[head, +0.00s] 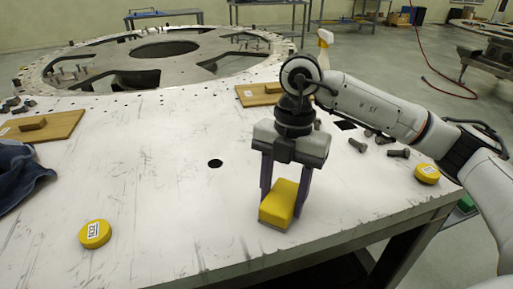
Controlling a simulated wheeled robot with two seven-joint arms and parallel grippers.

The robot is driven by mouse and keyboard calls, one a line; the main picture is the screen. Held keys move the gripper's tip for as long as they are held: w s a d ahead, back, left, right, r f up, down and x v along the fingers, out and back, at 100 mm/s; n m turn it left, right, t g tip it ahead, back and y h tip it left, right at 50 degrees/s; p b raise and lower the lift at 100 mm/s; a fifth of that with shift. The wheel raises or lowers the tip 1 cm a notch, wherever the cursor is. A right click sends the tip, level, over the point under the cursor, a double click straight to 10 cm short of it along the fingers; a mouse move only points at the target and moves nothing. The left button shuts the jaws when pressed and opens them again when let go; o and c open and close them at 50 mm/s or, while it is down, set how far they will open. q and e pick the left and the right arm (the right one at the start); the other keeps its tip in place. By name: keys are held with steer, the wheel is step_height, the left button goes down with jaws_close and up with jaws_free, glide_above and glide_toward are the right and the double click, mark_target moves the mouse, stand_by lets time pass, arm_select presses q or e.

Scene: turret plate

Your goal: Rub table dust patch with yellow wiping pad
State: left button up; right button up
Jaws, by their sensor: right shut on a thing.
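The yellow wiping pad (281,202) is a block with a thin pale underside at the front of the white table (160,210). My right gripper (284,190) points down and is shut on it, one finger on each side. The pad is on or just above the tabletop; I cannot tell which. No dust patch stands out clearly. A small round black spot (215,163) lies left of the gripper; I cannot tell whether it is a hole or dirt. My left gripper is not in view.
Yellow round tins stand at front left (95,234) and right (427,174). Wooden boards (65,125) lie left and behind the gripper. Dark cloth (22,172) is at the left edge. Bolts (358,145) lie right; a large metal ring plate (150,70) is behind.

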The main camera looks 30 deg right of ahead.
step_height(320, 180, up, 3)
steer(key=shift+f+p, duration=0.1)
steer(key=shift+p, duration=0.65)
steer(key=shift+w+r+p, duration=0.1)
steer(key=shift+r+p, duration=0.45)
steer(key=shift+r, duration=0.15)
steer(key=shift+r+p, duration=0.5)
steer(key=shift+r, duration=1.45)
